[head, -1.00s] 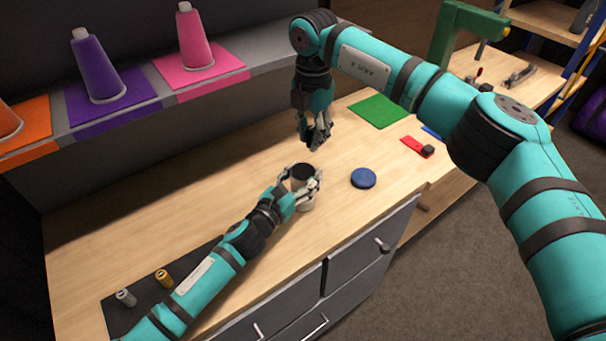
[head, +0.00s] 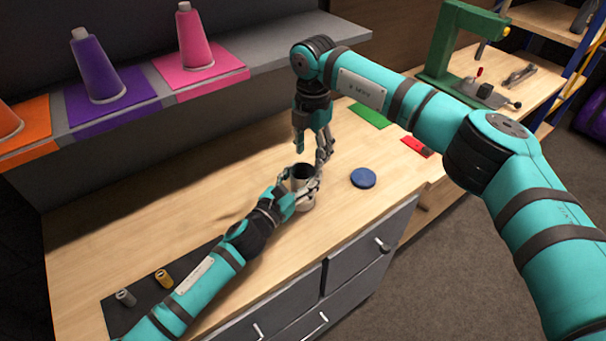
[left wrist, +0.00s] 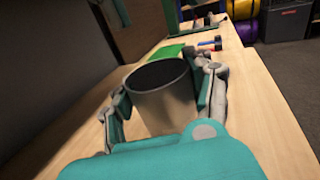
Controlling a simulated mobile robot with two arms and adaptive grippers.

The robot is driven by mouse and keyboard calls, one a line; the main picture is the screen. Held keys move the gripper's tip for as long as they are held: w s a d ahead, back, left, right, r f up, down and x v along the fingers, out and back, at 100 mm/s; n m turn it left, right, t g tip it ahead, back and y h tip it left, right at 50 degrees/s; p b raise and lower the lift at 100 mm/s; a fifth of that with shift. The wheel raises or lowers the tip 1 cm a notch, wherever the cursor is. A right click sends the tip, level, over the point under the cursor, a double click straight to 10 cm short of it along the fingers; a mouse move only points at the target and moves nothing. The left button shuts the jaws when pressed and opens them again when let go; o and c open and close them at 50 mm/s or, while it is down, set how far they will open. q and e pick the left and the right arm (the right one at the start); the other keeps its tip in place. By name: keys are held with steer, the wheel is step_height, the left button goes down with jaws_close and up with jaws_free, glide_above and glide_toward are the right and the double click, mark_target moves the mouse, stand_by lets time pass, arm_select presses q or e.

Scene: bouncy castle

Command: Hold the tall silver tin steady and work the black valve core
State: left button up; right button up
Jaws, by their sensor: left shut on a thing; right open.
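The tall silver tin (head: 302,202) stands upright on the wooden bench, with a dark round top. My left gripper (head: 303,184) is shut around its sides; the left wrist view shows the tin (left wrist: 165,105) between the fingers. My right gripper (head: 312,160) is open, pointing down just above and behind the tin, with one finger close to its right rim. I cannot tell if that finger touches it. I cannot surely make out the black valve core; a small dark piece (head: 428,153) lies at the end of a red pad (head: 413,145).
A blue disc (head: 363,178) lies right of the tin. A green mat (head: 370,115) is behind. Small silver (head: 125,298) and gold (head: 164,279) cans stand on a dark mat at front left. A shelf with purple (head: 98,70) and pink (head: 195,40) cones runs behind.

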steer(key=shift+r, duration=0.1)
step_height(320, 180, up, 12)
stand_by(0.5)
stand_by(0.5)
arm_select(q)
steer(key=o, duration=1.3)
steer(key=v, duration=1.2)
